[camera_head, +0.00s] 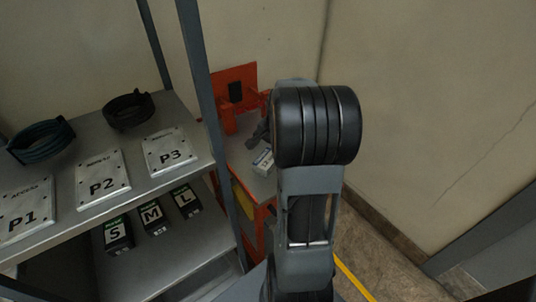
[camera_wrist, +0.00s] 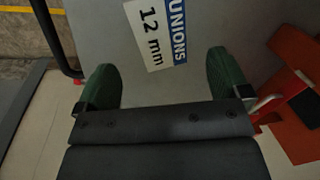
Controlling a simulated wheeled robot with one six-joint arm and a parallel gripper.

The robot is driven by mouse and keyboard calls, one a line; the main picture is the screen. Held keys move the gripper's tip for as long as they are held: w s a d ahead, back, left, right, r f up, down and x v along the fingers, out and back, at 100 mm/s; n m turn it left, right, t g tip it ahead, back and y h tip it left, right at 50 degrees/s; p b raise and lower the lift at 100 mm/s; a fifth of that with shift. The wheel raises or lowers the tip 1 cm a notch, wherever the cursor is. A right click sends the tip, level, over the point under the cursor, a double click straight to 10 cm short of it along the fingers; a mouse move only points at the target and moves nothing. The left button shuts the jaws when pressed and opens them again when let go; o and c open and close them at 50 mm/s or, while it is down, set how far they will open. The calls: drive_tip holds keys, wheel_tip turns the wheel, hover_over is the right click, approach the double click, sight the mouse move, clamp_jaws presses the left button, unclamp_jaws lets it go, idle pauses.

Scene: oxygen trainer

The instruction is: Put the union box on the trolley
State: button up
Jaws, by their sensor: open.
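The union box (camera_head: 263,162) is a small white box with a blue band. It rests on the grey top of an orange-framed unit (camera_head: 237,155), which looks like the trolley. In the wrist view the union box (camera_wrist: 155,30) shows its "UNIONS 12 mm" face, cut off by the top edge. My gripper (camera_wrist: 160,72) is open, with green-padded fingers apart and nothing between them. The box lies just beyond the fingertips, roughly centred between them; the height gap cannot be told. In the head view my arm hides most of the gripper.
A metal shelf (camera_head: 150,188) stands at left with plates P1, P2 and P3, coiled hoses, and S, M and L boxes (camera_head: 151,217) below. Its grey post (camera_head: 212,100) stands beside the orange unit. An orange bracket (camera_wrist: 298,110) is right of my gripper. Walls close off the back.

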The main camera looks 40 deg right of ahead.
drive_tip(key=r, duration=0.3)
drive_tip(key=s+r, duration=0.1)
drive_tip(key=r, duration=0.1)
drive_tip(key=shift+d+r, duration=0.15)
drive_tip(key=shift+r, duration=0.15)
idle(0.4)
